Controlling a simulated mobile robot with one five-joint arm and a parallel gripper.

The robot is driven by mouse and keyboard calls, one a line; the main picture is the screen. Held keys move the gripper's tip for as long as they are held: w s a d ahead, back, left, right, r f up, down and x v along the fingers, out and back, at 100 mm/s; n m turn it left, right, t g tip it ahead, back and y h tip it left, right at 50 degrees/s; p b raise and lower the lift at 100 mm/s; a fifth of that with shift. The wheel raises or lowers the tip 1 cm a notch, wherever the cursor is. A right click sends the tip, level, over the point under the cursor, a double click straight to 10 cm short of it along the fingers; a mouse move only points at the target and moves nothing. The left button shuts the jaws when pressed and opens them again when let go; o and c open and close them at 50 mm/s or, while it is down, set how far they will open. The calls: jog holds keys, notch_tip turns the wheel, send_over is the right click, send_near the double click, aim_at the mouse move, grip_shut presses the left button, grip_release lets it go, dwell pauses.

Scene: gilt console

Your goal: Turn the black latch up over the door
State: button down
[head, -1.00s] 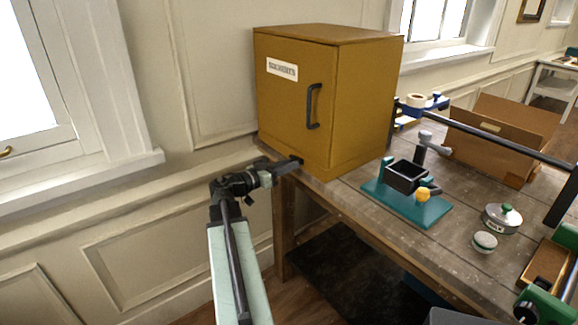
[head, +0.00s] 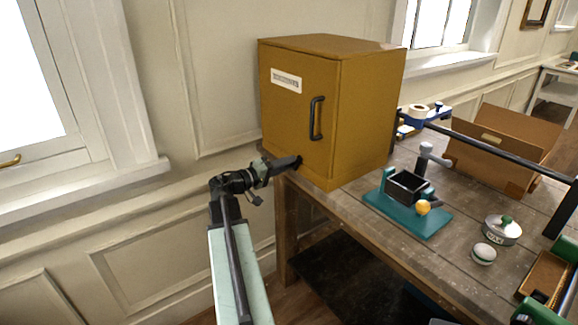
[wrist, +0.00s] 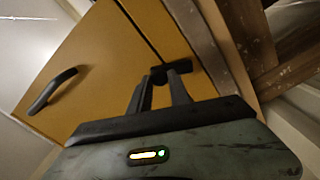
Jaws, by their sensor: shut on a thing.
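The ochre cabinet (head: 355,115) stands on the workbench with its door (head: 293,115) shut. The door has a dark handle (head: 316,118) and a white label. The black latch (wrist: 181,66) is at the bottom edge of the door, beside the gap between door and frame in the wrist view. My gripper (head: 296,162) reaches the lower front of the cabinet from the left. In the wrist view my gripper (wrist: 167,76) is shut on the latch. The fingers hide part of the latch, and in the head view it is hardly distinguishable from them.
The wooden workbench (head: 345,208) carries a teal fixture (head: 408,213) with a black box, a round tin (head: 502,229), a small pale round piece (head: 483,254) and a brown crate (head: 500,150). The wall and window sill are close on the left.

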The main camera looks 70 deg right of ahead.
jog(key=n, duration=0.1)
jog(key=w+n, duration=0.1)
jog(key=n, duration=0.1)
jog(key=d+n, duration=0.1)
jog(key=shift+w+r+n, duration=0.15)
jog(key=shift+w+n, duration=0.25)
dwell(0.4)
jog(key=c, duration=1.2)
grip_release()
jog(key=shift+c, duration=0.2)
jog(key=shift+a, duration=0.1)
jog(key=v, duration=0.7)
jog(key=shift+w+a, duration=0.25)
